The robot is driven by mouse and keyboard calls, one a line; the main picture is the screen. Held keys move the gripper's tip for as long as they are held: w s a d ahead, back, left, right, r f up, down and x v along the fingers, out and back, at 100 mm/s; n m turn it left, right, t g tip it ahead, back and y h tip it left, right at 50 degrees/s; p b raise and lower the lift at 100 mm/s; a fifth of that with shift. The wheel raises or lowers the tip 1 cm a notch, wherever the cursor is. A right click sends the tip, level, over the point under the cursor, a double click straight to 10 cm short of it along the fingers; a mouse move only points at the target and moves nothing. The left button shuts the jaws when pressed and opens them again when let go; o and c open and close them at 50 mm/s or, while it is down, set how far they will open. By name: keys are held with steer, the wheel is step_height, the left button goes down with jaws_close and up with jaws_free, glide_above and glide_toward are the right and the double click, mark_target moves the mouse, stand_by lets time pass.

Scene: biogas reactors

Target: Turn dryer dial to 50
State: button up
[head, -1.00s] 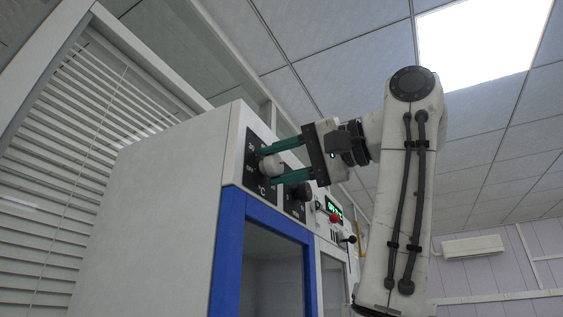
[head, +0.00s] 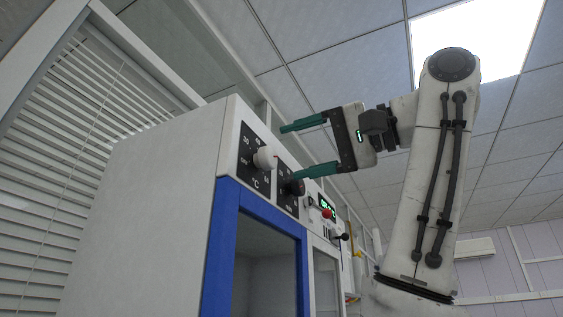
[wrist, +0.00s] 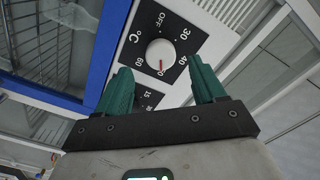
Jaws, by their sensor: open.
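The dryer dial is a white round knob (head: 265,157) on a black °C scale plate on the dryer's front. In the wrist view the knob (wrist: 160,55) has its red mark pointing down, between 40 and 60; the number there is hard to read. My gripper (head: 287,153) has two green fingers spread wide, one higher and one lower, in front of the panel. It is open and empty, apart from the knob. In the wrist view the knob appears between and beyond the fingertips (wrist: 160,66).
A black knob (head: 295,188) on a second scale plate sits right of the dial, close to my lower finger in the picture. A red button (head: 326,214) and green display are farther right. The blue-framed door (head: 222,240) is below. Open room lies right of the panel.

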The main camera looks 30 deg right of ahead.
steer(key=shift+b+v, duration=1.1)
steer(key=shift+v, duration=1.7)
steer(key=shift+f, duration=0.1)
